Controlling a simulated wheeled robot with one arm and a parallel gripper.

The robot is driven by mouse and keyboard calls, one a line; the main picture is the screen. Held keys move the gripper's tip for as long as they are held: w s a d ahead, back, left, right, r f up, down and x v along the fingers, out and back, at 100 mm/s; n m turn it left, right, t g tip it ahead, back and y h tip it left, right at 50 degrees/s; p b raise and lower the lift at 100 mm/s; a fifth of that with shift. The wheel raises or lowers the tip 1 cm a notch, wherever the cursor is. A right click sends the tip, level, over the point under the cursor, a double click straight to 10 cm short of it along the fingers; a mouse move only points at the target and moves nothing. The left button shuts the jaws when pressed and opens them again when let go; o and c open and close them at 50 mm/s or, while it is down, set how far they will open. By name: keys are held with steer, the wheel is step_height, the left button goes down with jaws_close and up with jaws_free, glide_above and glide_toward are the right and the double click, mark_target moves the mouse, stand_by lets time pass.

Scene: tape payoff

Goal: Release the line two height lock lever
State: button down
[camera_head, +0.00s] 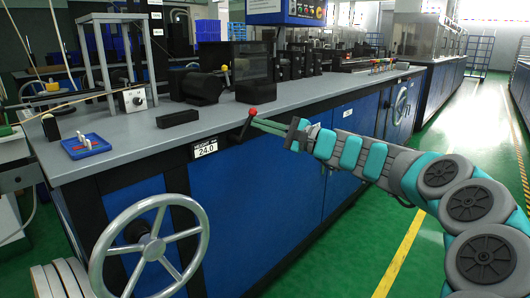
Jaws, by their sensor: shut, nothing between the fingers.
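A lever with a red ball knob (253,112) and a dark arm (243,128) stands tilted at the front edge of the grey bench, above the blue side panel. It appears to be the height lock lever; no line number is readable on it. My gripper (257,121) reaches in from the right, its thin green fingers shut and empty. The fingertips are right beside the lever, just below the knob; I cannot tell whether they touch it. A height display (205,149) reading 24.0 is on the bench front, left of the lever.
A grey handwheel (150,245) stands out from the bench front at lower left. On the benchtop (140,140) are a black bar (177,118), a blue tray (85,146) and dark machine housings (250,72). The green aisle floor on the right is clear.

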steer(key=shift+s+a+r+n+b, duration=0.25)
steer(key=shift+n+b, duration=0.25)
steer(key=shift+n, duration=0.4)
steer(key=shift+s+a+r+n+g+h+b, duration=0.25)
steer(key=shift+n+b, duration=0.25)
steer(key=shift+n, duration=0.35)
steer(key=shift+s+a+r+n+g+h+b, duration=0.15)
steer(key=shift+s+a+r+n+h+b, duration=0.25)
steer(key=shift+n, duration=0.45)
steer(key=shift+d, duration=0.15)
steer(key=shift+f, duration=0.1)
steer(key=s+d+f, duration=0.1)
steer(key=s+d, duration=0.1)
steer(key=d, duration=1.1)
steer(key=shift+s, duration=0.3)
steer(key=shift+a, duration=0.1)
